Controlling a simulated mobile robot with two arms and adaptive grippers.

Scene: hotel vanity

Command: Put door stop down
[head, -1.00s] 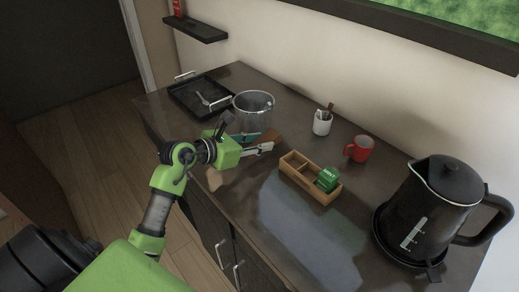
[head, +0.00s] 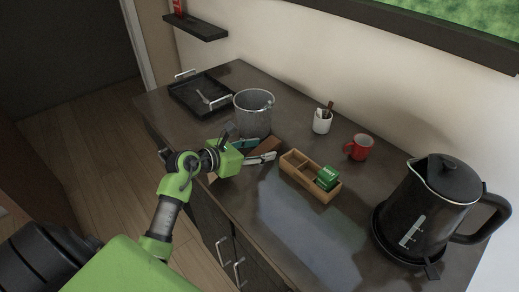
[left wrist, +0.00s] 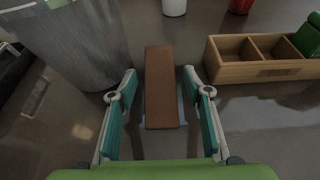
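The brown, wedge-shaped door stop (head: 268,146) is on the dark counter, near the metal bucket, partly hidden by my left gripper in the head view. In the left wrist view the door stop (left wrist: 161,88) lies lengthwise between the two fingers, with a gap on each side. My left gripper (head: 262,150) is open around it, low over the counter; it also shows in the left wrist view (left wrist: 160,85). The door stop appears to rest on the counter. My right gripper is not in view.
A metal bucket (head: 253,115) stands close behind the left gripper. A wooden divided box (head: 297,178) with a green packet (head: 327,178) sits to the right.

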